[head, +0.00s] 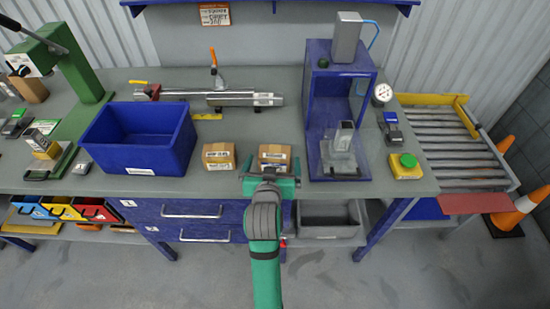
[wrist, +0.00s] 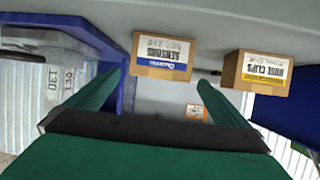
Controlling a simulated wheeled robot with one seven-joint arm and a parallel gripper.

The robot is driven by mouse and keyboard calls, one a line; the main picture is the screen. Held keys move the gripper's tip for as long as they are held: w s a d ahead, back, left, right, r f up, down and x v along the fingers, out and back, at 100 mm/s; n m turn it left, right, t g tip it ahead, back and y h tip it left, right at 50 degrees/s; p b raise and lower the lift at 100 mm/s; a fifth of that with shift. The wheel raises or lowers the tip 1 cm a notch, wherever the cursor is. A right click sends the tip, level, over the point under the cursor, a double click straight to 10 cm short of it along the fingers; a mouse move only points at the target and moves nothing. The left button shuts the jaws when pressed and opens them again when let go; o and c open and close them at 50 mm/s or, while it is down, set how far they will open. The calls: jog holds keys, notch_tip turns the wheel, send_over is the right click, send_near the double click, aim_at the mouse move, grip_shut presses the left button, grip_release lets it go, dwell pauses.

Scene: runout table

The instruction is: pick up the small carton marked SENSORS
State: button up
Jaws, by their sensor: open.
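The small SENSORS carton (wrist: 163,56) is brown cardboard with a white and blue label and shows upside down in the wrist view. In the head view this carton (head: 274,154) stands near the bench's front edge, directly beyond my gripper (head: 270,174), which covers its lower part. My gripper (wrist: 162,80) is open and empty in the wrist view. Its fingers are spread wider than the carton, which lies between them sideways but appears beyond the fingertips. I see no contact.
A similar HOSE CLIPS carton (wrist: 262,72) stands close by, left of the SENSORS carton in the head view (head: 219,156). Further left is a blue bin (head: 140,139). A blue press frame (head: 314,105) stands close on the right. A metal cylinder (head: 230,98) lies behind.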

aim_at(275, 155)
jog(key=shift+x, duration=0.75)
jog(key=shift+f+x, duration=0.15)
jog(key=shift+x, duration=0.95)
jog(key=shift+f+x, duration=0.15)
jog(key=shift+x, duration=0.95)
jog(key=shift+s, duration=0.1)
jog(key=c, duration=1.2)
